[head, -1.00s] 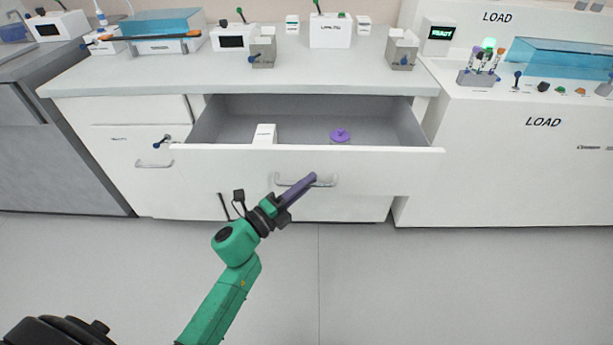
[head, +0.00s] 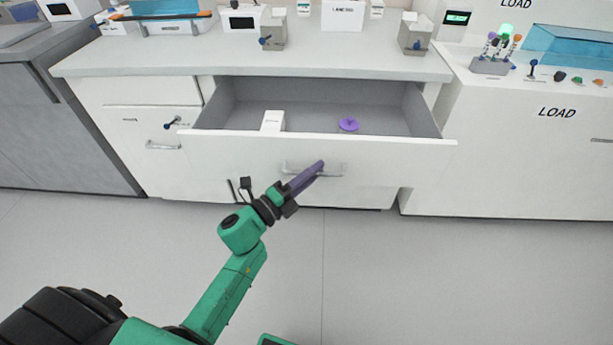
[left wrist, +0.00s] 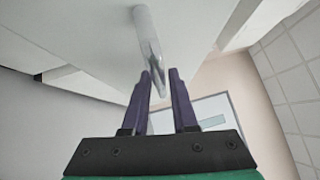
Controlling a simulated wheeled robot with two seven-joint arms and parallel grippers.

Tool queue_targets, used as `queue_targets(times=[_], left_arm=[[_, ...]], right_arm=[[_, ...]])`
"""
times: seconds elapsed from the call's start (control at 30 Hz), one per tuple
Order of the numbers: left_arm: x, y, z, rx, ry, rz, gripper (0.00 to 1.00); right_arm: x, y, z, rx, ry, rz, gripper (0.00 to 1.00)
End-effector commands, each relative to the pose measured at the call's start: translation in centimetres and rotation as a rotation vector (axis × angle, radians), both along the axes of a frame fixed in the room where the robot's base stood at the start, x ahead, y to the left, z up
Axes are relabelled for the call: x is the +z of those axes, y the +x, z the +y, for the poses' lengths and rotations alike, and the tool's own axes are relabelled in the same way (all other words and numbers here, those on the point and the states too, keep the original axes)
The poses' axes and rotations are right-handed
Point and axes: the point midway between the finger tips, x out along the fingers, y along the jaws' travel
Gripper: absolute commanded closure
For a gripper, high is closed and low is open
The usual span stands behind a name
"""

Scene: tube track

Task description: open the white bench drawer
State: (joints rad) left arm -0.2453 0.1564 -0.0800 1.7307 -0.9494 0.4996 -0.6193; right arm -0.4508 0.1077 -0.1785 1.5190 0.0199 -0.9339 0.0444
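The white bench drawer (head: 400,158) is pulled well out from under the grey worktop, and its inside shows. Its bar handle (head: 335,169) is on the middle of the front; it also shows in the left wrist view (left wrist: 146,30). My left gripper (head: 320,165) reaches the handle from the front left. A white box (head: 272,121) and a purple-topped item (head: 348,125) are in the drawer. My right gripper is not in view.
A cabinet door (head: 145,160) with its own handle is left of the drawer. A white bench (head: 520,160) marked LOAD stands at the right. The worktop (head: 340,62) holds several devices. The floor (head: 430,280) in front is clear.

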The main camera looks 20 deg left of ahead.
Motion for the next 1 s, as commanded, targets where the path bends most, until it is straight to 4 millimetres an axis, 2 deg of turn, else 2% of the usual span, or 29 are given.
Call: queue_targets(times=[0.17,0.37,0.6,0.7,1.0], left_arm=[[-0.4,-1.5,0.9,0.0,0.001,0.003,0.74],[-1.0,-5.1,3.1,0.0,0.001,0.004,0.74],[-1.8,-10.3,6.2,0.002,0.002,0.006,0.74],[-2.0,-11.6,7.0,0.001,0.0,0.003,0.74],[-2.0,-12.3,7.5,0.001,0.0,0.001,0.74]], right_arm=[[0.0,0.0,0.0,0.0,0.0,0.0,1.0],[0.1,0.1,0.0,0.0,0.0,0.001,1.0],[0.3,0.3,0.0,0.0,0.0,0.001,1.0],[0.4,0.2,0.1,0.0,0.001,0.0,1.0],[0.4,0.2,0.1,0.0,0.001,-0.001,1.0]])
